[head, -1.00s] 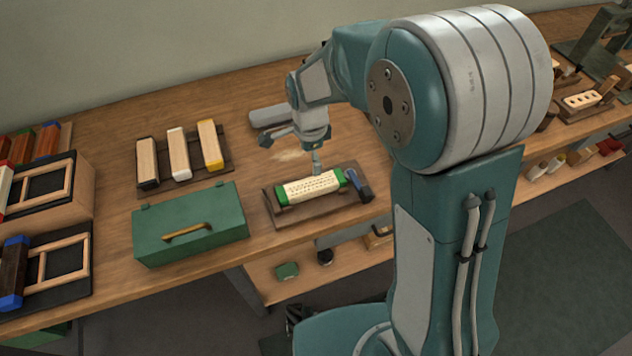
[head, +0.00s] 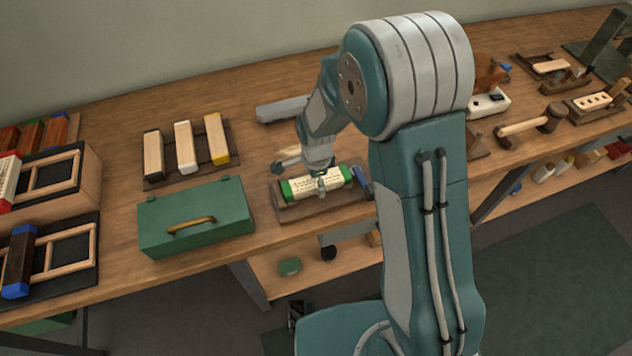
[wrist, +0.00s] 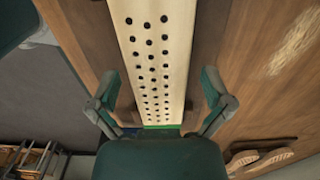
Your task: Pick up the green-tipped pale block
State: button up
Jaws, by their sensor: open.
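The pale block with green ends (head: 307,186) lies in a dark wooden tray (head: 290,213) near the bench's front edge. In the wrist view the pale block (wrist: 152,62) runs up the picture with rows of dark holes, and one green end (wrist: 160,127) shows near the bottom. My gripper (head: 320,184) is over the block in the head view. In the wrist view my gripper (wrist: 160,92) is open, with one finger on each side of the block and gaps between. I cannot tell how far down the fingertips reach.
A green toolbox (head: 195,218) stands left of the tray. Behind it, a rack (head: 216,168) holds three pale blocks with other tip colours. A blue item (head: 362,181) lies at the tray's right end. A grey bar (head: 283,109) lies behind my gripper.

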jog(key=c, duration=1.3)
jog(key=shift+r, duration=0.15)
